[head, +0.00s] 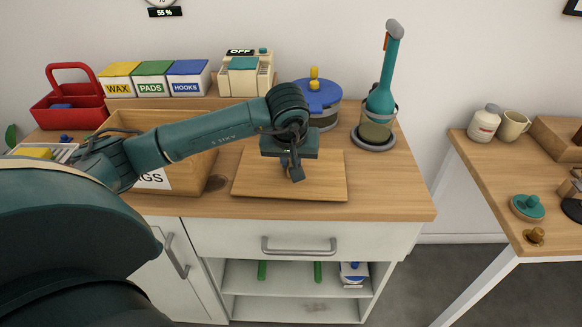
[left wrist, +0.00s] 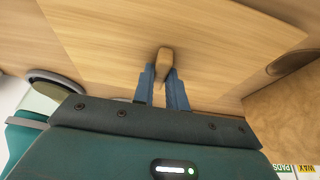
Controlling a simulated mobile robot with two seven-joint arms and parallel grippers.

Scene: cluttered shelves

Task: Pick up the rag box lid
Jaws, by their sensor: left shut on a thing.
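The rag box lid (head: 322,178) is a flat light wooden board to the right of the rag box, on or just above the counter; I cannot tell if it is raised. In the left wrist view the lid (left wrist: 215,35) fills the upper part and carries a small wooden knob (left wrist: 165,60). My left gripper (head: 295,174) is above the lid, its fingers closed around the knob; it also shows in the left wrist view (left wrist: 163,82). The rag box (head: 190,182) is an open wooden box, partly hidden by my left arm. My right gripper is not in view.
WAX (head: 119,80), PADS (head: 154,78) and HOOKS (head: 188,78) boxes stand at the back, beside a cream appliance (head: 246,75). A blue-lidded jar (head: 318,100) and a tall teal device (head: 385,85) stand behind the lid. The counter front right is clear.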

